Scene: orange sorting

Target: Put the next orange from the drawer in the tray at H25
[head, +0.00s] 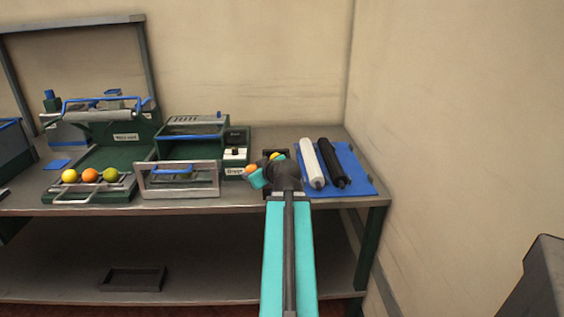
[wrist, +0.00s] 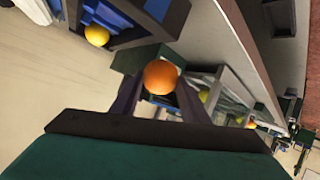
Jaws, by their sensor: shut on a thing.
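My gripper (head: 255,174) is shut on an orange (head: 250,168) and holds it in front of the bench's dark green station, left of the small dark tray. In the wrist view the orange (wrist: 161,77) sits between the two dark fingers. A small dark tray (head: 266,153) stands behind my wrist with a yellow fruit (head: 275,155) in it, partly hidden by my arm. The wrist view shows a yellow fruit (wrist: 97,35) at a dark frame with blue inside. A grey-framed drawer front (head: 146,180) with a blue handle is left of my gripper. No H25 mark is readable.
A blue mat (head: 362,184) with a white roller (head: 308,163) and a black roller (head: 332,163) lies right of my arm. A dark frame (head: 132,279) is on the lower shelf.

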